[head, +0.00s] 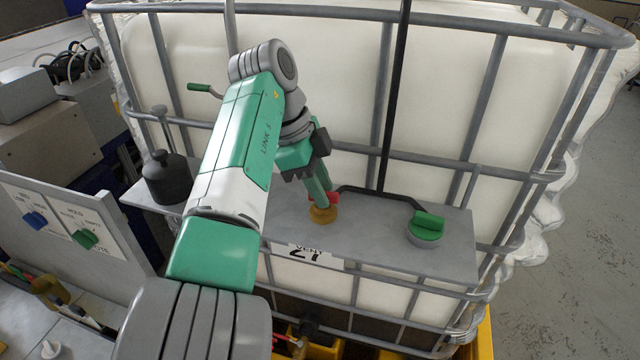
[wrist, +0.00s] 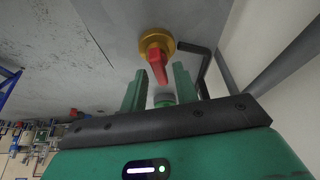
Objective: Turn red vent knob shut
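The red vent knob (head: 333,198) sits on a round brass base (head: 322,215) on the grey shelf (head: 375,228) in front of the white tank. In the wrist view the red knob (wrist: 158,67) points toward me from its brass base (wrist: 156,41). My gripper (head: 321,193) reaches down at the knob and partly hides it in the head view. In the wrist view my gripper (wrist: 160,68) is open. Its two green fingers stand either side of the knob's lower end, with visible gaps. I cannot tell whether either finger touches it.
A green knob (head: 427,226) stands on the shelf's right part. A black pipe (head: 391,110) rises between the knobs. A dark weight-like canister (head: 165,177) stands at the left. A printed label (head: 313,253) hangs on the shelf's front. Grey cage bars (head: 500,165) surround the tank.

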